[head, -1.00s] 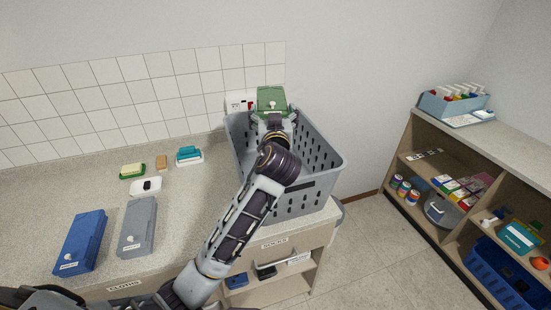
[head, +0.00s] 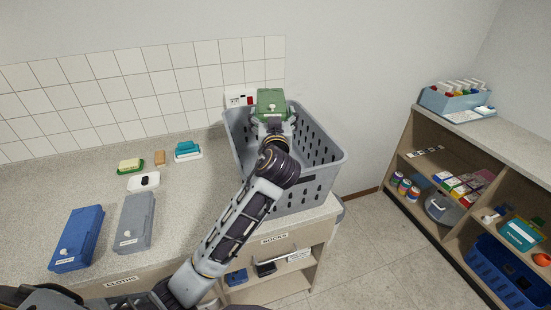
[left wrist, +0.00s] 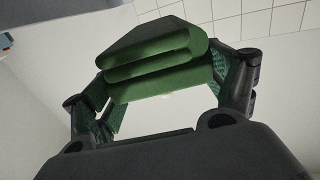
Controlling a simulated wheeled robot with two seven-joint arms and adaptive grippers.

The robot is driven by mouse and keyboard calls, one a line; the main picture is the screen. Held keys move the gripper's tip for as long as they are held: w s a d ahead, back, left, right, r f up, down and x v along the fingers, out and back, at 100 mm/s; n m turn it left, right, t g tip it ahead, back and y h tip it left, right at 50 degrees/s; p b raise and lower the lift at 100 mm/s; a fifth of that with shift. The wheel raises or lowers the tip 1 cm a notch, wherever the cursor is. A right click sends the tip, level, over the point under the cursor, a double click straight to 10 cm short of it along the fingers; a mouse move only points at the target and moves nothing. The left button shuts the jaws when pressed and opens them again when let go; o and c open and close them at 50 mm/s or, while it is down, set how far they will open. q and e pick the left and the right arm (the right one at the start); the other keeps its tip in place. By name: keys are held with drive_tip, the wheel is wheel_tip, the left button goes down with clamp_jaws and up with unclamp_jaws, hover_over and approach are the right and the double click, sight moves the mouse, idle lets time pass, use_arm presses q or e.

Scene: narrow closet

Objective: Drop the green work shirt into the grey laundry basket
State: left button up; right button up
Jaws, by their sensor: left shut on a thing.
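The green work shirt (head: 271,101) is a folded bundle held up by my left gripper (head: 271,117) over the far part of the grey laundry basket (head: 318,185). In the left wrist view the folded layers of the shirt (left wrist: 155,62) sit between the two fingers of my left gripper (left wrist: 160,88), which is shut on it. The basket stands on the counter's right end, with slotted walls and an open top. My forearm crosses over its near left corner and hides part of the inside. My right gripper is not in view.
Blue (head: 78,238) and grey (head: 134,222) folded items lie on the counter (head: 190,205) at left. Soap dishes (head: 131,167) and a teal stack (head: 187,149) lie behind them. A wall socket (head: 236,100) is behind the basket. A shelf unit (head: 470,190) stands at right across clear floor.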

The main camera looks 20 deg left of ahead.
use_arm(q)
drive_tip(key=shift+f+b, duration=0.65)
drive_tip(key=shift+f, duration=0.6)
drive_tip(key=o, duration=1)
drive_tip(key=shift+o, duration=0.2)
drive_tip(key=shift+r, duration=4.95)
drive_tip(key=shift+s+f, duration=0.1)
drive_tip(key=shift+s, duration=0.05)
